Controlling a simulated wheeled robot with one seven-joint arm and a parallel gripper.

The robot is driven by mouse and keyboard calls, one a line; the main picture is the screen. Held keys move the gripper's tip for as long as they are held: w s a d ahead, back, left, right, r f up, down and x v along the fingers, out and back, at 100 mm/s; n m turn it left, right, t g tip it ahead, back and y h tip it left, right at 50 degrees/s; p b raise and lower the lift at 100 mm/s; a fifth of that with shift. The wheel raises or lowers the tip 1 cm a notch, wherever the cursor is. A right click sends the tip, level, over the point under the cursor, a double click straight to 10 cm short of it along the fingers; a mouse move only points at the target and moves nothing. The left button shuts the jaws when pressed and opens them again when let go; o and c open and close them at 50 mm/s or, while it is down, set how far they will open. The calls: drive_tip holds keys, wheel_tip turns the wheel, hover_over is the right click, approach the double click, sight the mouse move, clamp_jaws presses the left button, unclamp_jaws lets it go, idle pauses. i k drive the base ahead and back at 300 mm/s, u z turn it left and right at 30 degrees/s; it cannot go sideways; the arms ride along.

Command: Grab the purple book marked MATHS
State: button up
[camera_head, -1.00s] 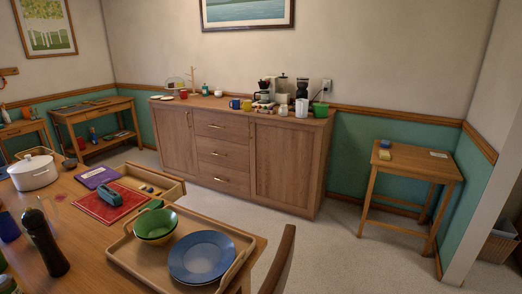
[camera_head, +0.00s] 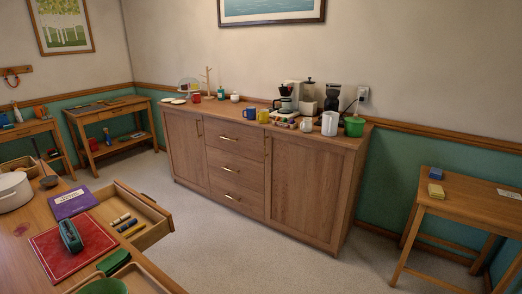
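A purple book (camera_head: 73,202) with a pale label lies flat on the wooden table (camera_head: 34,213) at the lower left of the head view. The print on its label is too small to read. It lies just behind a red mat (camera_head: 95,238) and beside an open drawer. My gripper is not in view.
A white pot (camera_head: 12,191) stands left of the book, and a teal stapler-like object (camera_head: 70,236) lies on the red mat. The open drawer (camera_head: 150,232) juts out over the floor with several small items inside. A long sideboard (camera_head: 238,172) stands against the wall; carpet between is clear.

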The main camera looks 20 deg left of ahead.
sight(70, 203)
drive_tip(key=i, duration=2.8)
drive_tip(key=u, duration=3.2)
drive_tip(key=i, duration=1)
drive_tip(key=z, duration=0.05)
